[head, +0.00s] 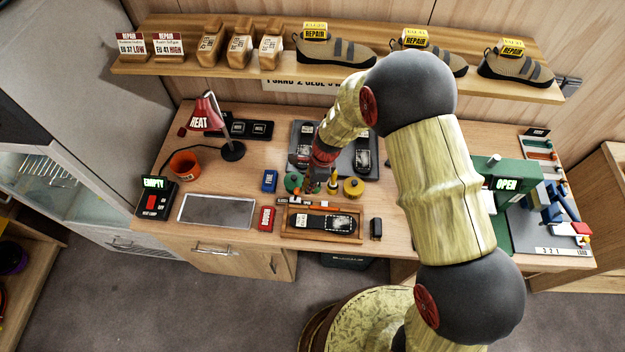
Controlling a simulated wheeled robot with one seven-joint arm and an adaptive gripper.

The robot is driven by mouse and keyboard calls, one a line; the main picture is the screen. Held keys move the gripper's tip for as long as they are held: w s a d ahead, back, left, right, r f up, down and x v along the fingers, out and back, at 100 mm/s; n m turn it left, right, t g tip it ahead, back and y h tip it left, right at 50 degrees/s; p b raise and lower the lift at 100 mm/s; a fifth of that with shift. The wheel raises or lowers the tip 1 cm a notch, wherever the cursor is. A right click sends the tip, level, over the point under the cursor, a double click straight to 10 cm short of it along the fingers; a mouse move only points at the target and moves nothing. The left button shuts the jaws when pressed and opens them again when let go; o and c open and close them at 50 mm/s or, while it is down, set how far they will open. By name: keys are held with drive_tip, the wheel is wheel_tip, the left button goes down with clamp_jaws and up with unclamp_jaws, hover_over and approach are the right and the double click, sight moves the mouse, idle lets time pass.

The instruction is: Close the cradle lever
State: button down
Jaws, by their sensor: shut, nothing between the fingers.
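A green machine (486,171) stands at the right of the bench, partly hidden behind my arm, with a lit sign reading OPEN (507,184). Blue clamp-like parts (552,215) sit on a grey plate just right of it. A small red-and-white piece (583,230) lies at their front right. I cannot tell which of these parts is the cradle lever. My gripper (311,187) is shut and empty over the middle of the bench, well left of the green machine. It points down beside small green and yellow round pots, and its fingertips are small and hard to make out.
A wooden tray (288,222) holding a dark sole lies just in front of my gripper. A yellow pot (354,188) stands close on its right. A red lamp (206,113), orange cup (184,165) and EMPTY box (157,198) are left. A shoe shelf (180,68) runs behind.

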drive_tip(key=a+p, duration=0.1)
drive_tip(key=p, duration=0.1)
drive_tip(key=a+r+h+p, duration=0.1)
drive_tip(key=a+p, duration=0.1)
drive_tip(key=p, duration=0.1)
drive_tip(key=shift+d, duration=0.1)
drive_tip(key=shift+r, duration=0.15)
drive_tip(key=shift+r+p, duration=0.65)
drive_tip(key=shift+p, duration=0.05)
drive_tip(key=shift+r, duration=0.1)
